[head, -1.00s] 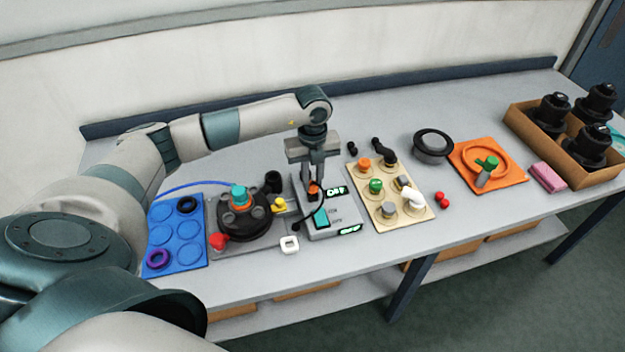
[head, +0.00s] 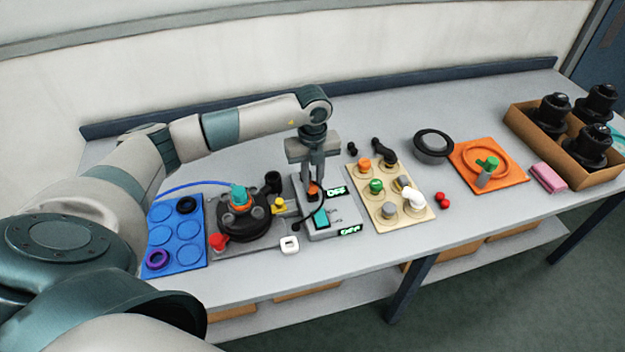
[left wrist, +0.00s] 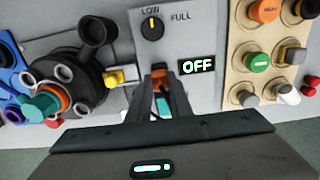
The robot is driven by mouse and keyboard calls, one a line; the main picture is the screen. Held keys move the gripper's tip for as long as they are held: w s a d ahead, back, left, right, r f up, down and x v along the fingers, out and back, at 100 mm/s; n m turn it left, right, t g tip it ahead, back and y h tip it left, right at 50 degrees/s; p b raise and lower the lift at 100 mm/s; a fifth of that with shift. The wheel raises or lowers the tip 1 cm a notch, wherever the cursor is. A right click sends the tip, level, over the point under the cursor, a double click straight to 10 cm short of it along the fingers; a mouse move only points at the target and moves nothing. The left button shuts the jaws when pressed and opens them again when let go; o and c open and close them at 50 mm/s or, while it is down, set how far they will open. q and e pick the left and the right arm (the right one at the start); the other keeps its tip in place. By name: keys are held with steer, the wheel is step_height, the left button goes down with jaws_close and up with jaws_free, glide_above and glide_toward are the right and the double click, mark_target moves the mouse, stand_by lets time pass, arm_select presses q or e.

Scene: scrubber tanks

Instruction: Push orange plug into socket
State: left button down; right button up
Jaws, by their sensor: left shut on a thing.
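The orange plug (head: 313,190) is between the fingertips of my left gripper (head: 314,186), which is shut on it. They are over the grey box (head: 335,218) with green-lit displays, at its upper left part. In the left wrist view the plug's orange top (left wrist: 159,71) shows between the fingers, beside the "OFF" display (left wrist: 197,66). A dark cable loops from the plug area down to the left. The socket is hidden under the plug and fingers, so I cannot tell how far in the plug is. My right gripper is not in view.
A black round tank head (head: 243,218) with a teal knob stands left of the box. A blue mat (head: 176,248) lies farther left. A beige board (head: 389,208) with several knobs lies to the right.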

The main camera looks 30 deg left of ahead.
arm_select(q)
steer(key=shift+f+b, duration=0.7)
steer(key=shift+f, duration=0.2)
steer(key=c, duration=1)
jaws_free()
steer(key=shift+c, duration=0.2)
steer(key=shift+r+p, duration=2.55)
steer(key=shift+r, duration=1.75)
